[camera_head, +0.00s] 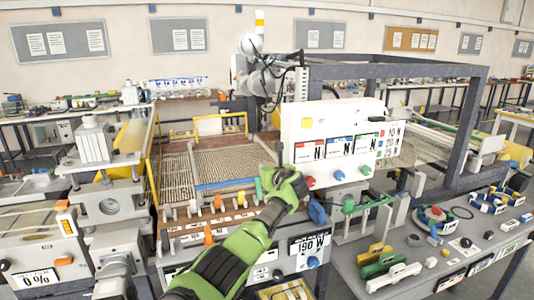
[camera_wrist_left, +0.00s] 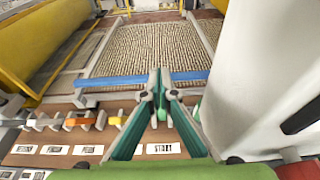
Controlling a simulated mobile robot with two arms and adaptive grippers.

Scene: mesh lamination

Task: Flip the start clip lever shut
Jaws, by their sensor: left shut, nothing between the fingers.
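My left gripper (camera_head: 279,158) is shut and empty above the right part of the front edge of the mesh bed. In the left wrist view its green and grey fingers (camera_wrist_left: 158,82) meet at the tips, in front of a blue strip (camera_wrist_left: 105,80) along the mesh (camera_wrist_left: 150,48). A row of small clips runs along the front rail, left of the fingers, with an orange one (camera_wrist_left: 86,119) and a yellow one (camera_wrist_left: 116,120). The row also shows in the head view (camera_head: 217,203). My right gripper is not in view.
A white control panel (camera_head: 325,122) with coloured knobs stands close right of my left gripper. White label cards (camera_wrist_left: 88,150) lie along the front ledge. A grey bench (camera_head: 400,287) with coloured parts is at the right. A yellow roller (camera_wrist_left: 45,45) lies left of the mesh.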

